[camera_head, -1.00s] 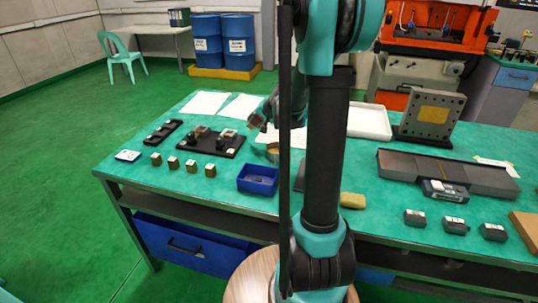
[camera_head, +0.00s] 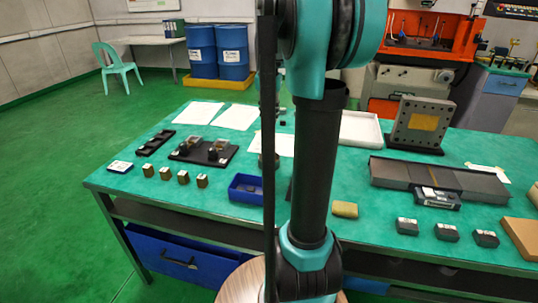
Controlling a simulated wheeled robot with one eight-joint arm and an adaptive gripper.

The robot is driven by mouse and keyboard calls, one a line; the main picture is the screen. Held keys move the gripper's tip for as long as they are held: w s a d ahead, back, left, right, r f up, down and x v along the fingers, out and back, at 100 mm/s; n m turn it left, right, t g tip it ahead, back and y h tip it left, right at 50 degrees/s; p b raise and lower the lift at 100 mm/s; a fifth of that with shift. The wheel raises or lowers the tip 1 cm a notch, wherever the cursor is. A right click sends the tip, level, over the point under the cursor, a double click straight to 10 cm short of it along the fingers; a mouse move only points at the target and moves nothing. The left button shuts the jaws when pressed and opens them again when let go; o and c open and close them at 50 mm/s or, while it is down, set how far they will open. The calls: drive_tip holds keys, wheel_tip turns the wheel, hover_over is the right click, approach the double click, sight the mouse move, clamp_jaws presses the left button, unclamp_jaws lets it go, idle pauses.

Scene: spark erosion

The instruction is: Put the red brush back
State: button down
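I cannot make out a red brush in this view. My gripper is mostly hidden behind my own upright arm links. Only a small dark piece beside the arm, which may be part of it, shows above the back middle of the table. Whether it is open, shut or holding something is not visible. The green-topped table (camera_head: 130,190) stands in front of me. A blue open tray (camera_head: 244,187) with something dark in it sits near the table's front, left of my arm.
A black fixture plate (camera_head: 205,152), several small brass-coloured blocks (camera_head: 183,177) and white sheets (camera_head: 236,117) lie left. To the right are a yellow sponge (camera_head: 345,209), a white tray (camera_head: 361,128), an upright plate (camera_head: 421,125), a long grey block (camera_head: 400,173) and several dark blocks (camera_head: 447,232).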

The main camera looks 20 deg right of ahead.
sight(269, 125)
wheel_tip(269, 125, down, 16)
drive_tip(key=shift+r, duration=0.2)
idle(0.4)
drive_tip(key=c, duration=1.2)
unclamp_jaws()
drive_tip(key=r, duration=0.8)
drive_tip(key=s+r, duration=0.1)
drive_tip(key=r, duration=0.3)
drive_tip(key=shift+s+a, duration=0.1)
drive_tip(key=shift+a, duration=0.25)
drive_tip(key=shift+s, duration=0.1)
